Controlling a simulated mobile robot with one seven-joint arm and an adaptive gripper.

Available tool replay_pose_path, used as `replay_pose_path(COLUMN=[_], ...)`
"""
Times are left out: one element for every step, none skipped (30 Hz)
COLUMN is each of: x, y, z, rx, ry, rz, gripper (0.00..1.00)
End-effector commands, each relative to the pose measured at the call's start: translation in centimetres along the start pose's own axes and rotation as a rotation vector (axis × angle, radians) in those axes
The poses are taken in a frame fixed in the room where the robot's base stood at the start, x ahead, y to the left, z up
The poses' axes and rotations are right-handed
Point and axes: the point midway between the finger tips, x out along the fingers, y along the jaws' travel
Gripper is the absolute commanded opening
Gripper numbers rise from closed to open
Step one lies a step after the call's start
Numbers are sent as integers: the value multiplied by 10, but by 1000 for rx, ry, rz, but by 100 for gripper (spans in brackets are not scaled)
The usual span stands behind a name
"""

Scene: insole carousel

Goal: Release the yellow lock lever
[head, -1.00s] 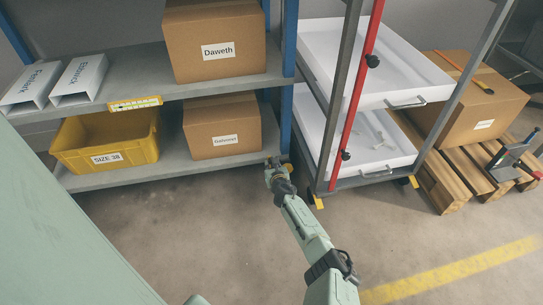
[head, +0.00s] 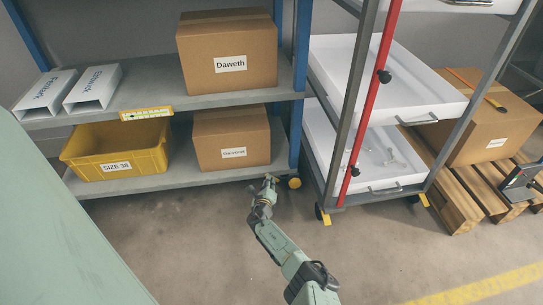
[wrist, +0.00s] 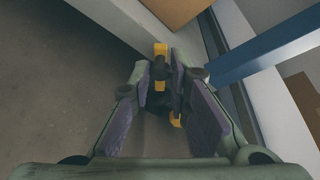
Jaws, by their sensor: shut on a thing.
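My gripper (head: 270,181) is low, in front of the lower shelf's right end, in the head view. In the wrist view, its two purple-padded fingers (wrist: 162,78) are close together around a yellow lever (wrist: 160,82) with a dark part beside it. They are shut on this lever, though the exact contact is partly hidden between the pads. A second small yellow piece (wrist: 176,119) shows deeper between the fingers.
The grey shelf (head: 150,184) holds a yellow bin (head: 115,160) and cartons. A wheeled rack with white trays (head: 375,184) stands right, with yellow caster levers (head: 325,217) at its feet. A pallet (head: 455,205) is farther right. The floor in front is clear.

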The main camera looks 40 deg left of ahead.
Motion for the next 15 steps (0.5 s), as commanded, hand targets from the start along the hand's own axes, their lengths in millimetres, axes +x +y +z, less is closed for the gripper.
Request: replay_pose_path(x=[0, 1, 1, 1, 1, 1, 2, 2, 2, 2, 2, 2, 2, 2, 2], y=[6, 8, 11, 12, 14, 16, 17, 19, 20, 22, 23, 24, 25, 26, 26], z=[-1, -1, -1, -1, -2, -2, -2, -3, -3, -4, -4, -5, -5, -5, -6], rx=[-45, -69, -101, -125, -148, -175, -195, -215, -241, -258, -274, -294, -309, -322, -337], ry=[-2, -1, -2, -2, -2, -1, -1, -2, -1, -1, -1, 0, 0, 0, 0], rz=[-16, -26, -39, -50, -59, -71, -80, -87, -99, -105, -112, -121, -127, -132, -139], gripper=[0, 0, 0, 0, 0, 0, 0, 0, 0, 0, 0, 0, 0, 0, 0])
